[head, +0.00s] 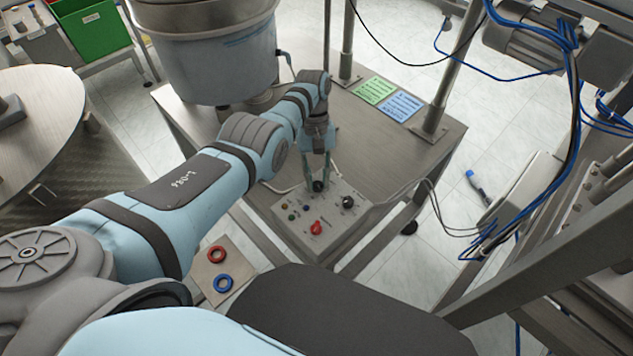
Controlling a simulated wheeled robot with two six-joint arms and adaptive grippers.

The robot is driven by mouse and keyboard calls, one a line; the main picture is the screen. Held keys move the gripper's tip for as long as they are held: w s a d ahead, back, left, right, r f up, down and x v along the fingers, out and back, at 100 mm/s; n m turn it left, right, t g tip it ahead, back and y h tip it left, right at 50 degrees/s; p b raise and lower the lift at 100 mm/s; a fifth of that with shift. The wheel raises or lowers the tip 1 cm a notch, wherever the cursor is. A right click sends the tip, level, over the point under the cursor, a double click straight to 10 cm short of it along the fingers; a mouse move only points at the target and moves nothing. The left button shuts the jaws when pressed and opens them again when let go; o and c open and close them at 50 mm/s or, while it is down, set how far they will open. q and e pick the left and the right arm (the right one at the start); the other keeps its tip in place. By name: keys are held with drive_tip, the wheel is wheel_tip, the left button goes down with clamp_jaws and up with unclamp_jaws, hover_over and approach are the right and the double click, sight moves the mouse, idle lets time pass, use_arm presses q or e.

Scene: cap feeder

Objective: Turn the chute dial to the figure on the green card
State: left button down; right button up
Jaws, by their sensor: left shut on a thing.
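The green card (374,90) lies on the metal table top behind the control box, beside a blue card (400,106). Its print is too small to read. The grey control box (290,233) has several small knobs and buttons, a red knob (316,227) and a black dial (348,202) at its right. My left gripper (318,184) points down at the back of the box, its fingers shut on another black dial (319,187). The fingers partly hide this dial, and its setting cannot be read. My right gripper is not in view.
A large grey-blue drum (215,60) stands on the table to the left of my left gripper. Metal posts rise from the table's back and right. A red ring (216,254) and a blue ring (223,284) lie on a small plate left of the box. Cables hang at right.

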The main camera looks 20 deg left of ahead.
use_arm(q)
drive_tip(key=m+y+b, duration=0.1)
drive_tip(key=m, duration=0.1)
drive_tip(key=shift+w+d+m+b, duration=0.1)
drive_tip(key=shift+m+b, duration=0.25)
drive_tip(key=shift+m, duration=0.05)
drive_tip(key=shift+m+y+b, duration=0.3)
drive_tip(key=shift+m+y, duration=0.1)
drive_tip(key=shift+m, duration=0.5)
drive_tip(key=shift+d+m+y, duration=0.15)
drive_tip(key=shift+m+y, duration=0.35)
drive_tip(key=shift+m, duration=0.7)
drive_tip(key=shift+d+m+y+p, duration=0.1)
drive_tip(key=shift+m+y+p, duration=0.25)
drive_tip(key=shift+m, duration=0.95)
drive_tip(key=c, duration=1.4)
unclamp_jaws()
